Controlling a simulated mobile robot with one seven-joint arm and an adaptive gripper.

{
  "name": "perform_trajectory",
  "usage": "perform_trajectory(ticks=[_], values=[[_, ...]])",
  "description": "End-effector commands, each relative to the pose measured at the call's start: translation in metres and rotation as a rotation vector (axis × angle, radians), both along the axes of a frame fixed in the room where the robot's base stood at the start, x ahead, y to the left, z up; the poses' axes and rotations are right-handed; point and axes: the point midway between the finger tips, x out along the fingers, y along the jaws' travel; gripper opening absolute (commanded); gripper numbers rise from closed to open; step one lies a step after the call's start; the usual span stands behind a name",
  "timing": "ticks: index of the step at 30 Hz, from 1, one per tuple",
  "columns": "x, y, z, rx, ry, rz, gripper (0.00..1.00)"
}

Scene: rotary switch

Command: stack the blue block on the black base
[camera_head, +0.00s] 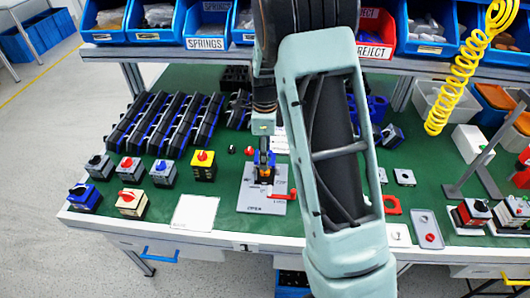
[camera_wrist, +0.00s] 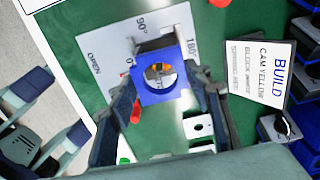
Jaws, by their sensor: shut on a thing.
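The blue block (camera_wrist: 180,94) is square with a round hole, and orange and white show inside it. My gripper (camera_wrist: 163,84) is shut on it, with one finger on each side. In the head view the blue block (camera_head: 263,158) is over the grey fixture plate (camera_head: 262,206), partly hidden by my gripper (camera_head: 264,150). A dark part, likely the black base (camera_head: 265,178), is just below the block. In the wrist view the block covers most of what is under it. I cannot tell whether block and base touch.
The plate (camera_wrist: 93,50) bears angle marks and a red lever (camera_head: 284,194). A printed BUILD card (camera_wrist: 258,75) lies beside it. Several finished switches (camera_head: 130,169) stand to the left, and black racks (camera_head: 165,122) behind them. My arm hides part of the table's right middle.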

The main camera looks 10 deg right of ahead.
Motion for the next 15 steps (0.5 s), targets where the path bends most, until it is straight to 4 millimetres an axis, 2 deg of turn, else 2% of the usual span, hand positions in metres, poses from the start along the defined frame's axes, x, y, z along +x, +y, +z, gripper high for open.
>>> perform_trajectory(ticks=[15], values=[[0.0, 0.0, -0.017, 0.0, 0.0, 0.0, 0.23]])
